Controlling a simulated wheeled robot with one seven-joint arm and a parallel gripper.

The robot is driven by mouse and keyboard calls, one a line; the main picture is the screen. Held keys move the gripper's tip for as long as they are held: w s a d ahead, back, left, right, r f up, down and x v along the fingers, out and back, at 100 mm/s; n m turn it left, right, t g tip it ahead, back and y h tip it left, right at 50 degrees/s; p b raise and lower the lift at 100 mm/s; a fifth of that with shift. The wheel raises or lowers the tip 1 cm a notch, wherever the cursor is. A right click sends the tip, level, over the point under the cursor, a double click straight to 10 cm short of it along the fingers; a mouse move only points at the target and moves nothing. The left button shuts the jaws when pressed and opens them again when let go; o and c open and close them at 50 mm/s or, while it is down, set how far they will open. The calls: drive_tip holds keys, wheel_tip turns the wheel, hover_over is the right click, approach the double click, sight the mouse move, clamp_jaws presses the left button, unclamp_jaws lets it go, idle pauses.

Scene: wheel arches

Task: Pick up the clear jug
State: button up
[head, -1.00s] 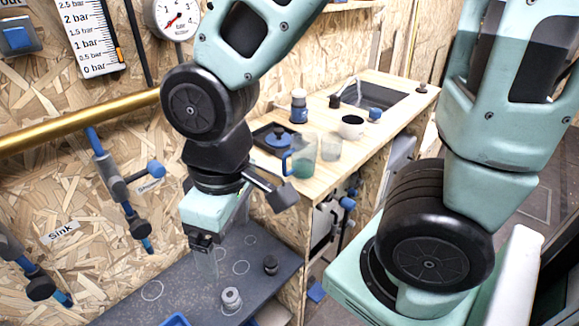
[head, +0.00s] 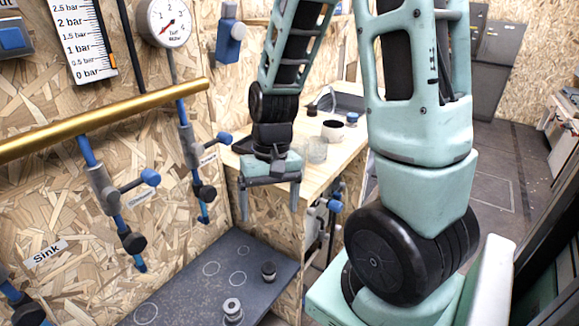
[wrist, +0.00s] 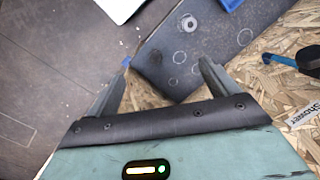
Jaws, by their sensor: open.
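The clear jug does not show now in either view; in the head view my gripper and wrist cover the part of the wooden counter (head: 345,160) where it stood earlier. A clear glass (head: 317,150) stands on that counter just right of my wrist. My gripper (head: 268,200) is open and empty, fingers pointing down, in front of the counter in the picture. In the wrist view my gripper (wrist: 163,70) shows nothing between its spread fingers but floor and dark bench.
A dark mug (head: 333,130) and the sink (head: 350,102) lie farther back on the counter. A low dark bench (head: 205,285) with small weights stands below. Blue-handled valves (head: 190,145) and a brass pipe (head: 100,122) line the left wall.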

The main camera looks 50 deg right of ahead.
drive_tip(key=s+d+f+m+t+y, duration=0.15)
drive_tip(key=s+d+m+t, duration=0.25)
drive_tip(key=d+m+t, duration=0.7)
drive_tip(key=s+d+f+m+t+y, duration=0.1)
drive_tip(key=s+d+m+t+y, duration=0.2)
drive_tip(key=d+m+t, duration=0.8)
drive_tip(key=w+m+g, duration=0.1)
drive_tip(key=w, duration=0.2)
drive_tip(key=w+a+m+g+p, duration=0.1)
drive_tip(key=w+m+g, duration=0.1)
drive_tip(key=w, duration=0.2)
drive_tip(key=w+m+g+p, duration=0.1)
drive_tip(key=w, duration=0.2)
drive_tip(key=shift+w+a+r+m, duration=0.15)
drive_tip(key=shift+w+r+m, duration=0.05)
drive_tip(key=shift+w+m, duration=0.15)
drive_tip(key=shift+p+x, duration=0.7)
drive_tip(key=shift+x, duration=2.05)
drive_tip(key=shift+s, duration=0.1)
drive_tip(key=c, duration=1.2)
